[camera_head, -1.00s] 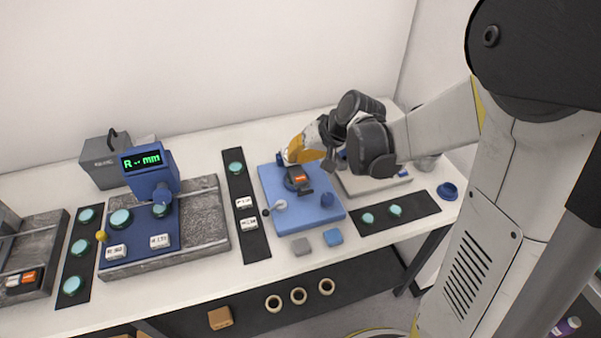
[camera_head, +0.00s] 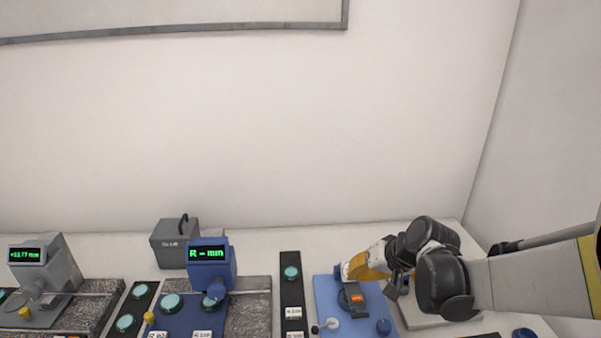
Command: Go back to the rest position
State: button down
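My gripper (camera_head: 398,284) is at the lower right, over the right edge of the blue base plate (camera_head: 328,291). The wrist and a yellow-orange part hide much of that area, and I cannot tell whether the fingers are open or shut. A dark device with an orange label (camera_head: 356,298) sits on the blue plate beside the gripper. My arm reaches in from the right edge.
A blue gauge with a green display (camera_head: 211,262) stands on a granite block (camera_head: 250,300). A grey gauge (camera_head: 60,262) stands at far left. A grey weight box (camera_head: 170,243) is at the back. A dark strip (camera_head: 291,262) holds a teal disc.

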jog(key=s+r+h+b, duration=0.2)
jog(key=s, duration=0.8)
jog(key=s+r+n+t+h+b, duration=0.1)
jog(key=s+h+b, duration=0.1)
jog(key=s, duration=0.8)
jog(key=shift+d+r+n, duration=0.3)
jog(key=shift+d+r, duration=0.05)
jog(key=shift+d, duration=0.1)
